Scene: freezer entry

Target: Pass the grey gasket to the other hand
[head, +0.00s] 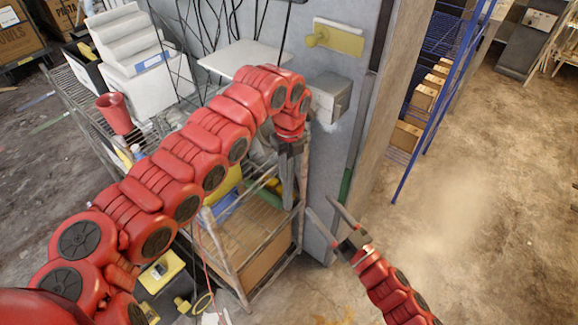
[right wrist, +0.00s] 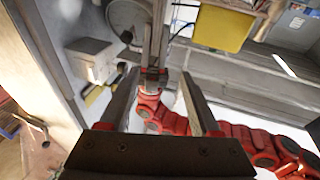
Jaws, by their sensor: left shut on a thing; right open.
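My left gripper (head: 289,190) points down in front of the grey wall in the head view, its grey fingers close together. I cannot clearly make out the gasket there. In the right wrist view, the left gripper (right wrist: 154,40) lies beyond my right fingers. A round grey thing (right wrist: 126,16) shows beside its fingers; it may be the gasket, but I cannot tell whether it is held or behind. My right gripper (head: 321,204) is open and empty, just below and right of the left one, fingers angled up toward it. The two grippers appear apart.
A grey wall box (head: 331,97) and a yellow wall plate with a knob (head: 337,39) are near the left wrist. A wire rack with a cardboard box (head: 240,235) stands behind the left gripper. A blue shelf (head: 450,60) is at the right. The floor at right is clear.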

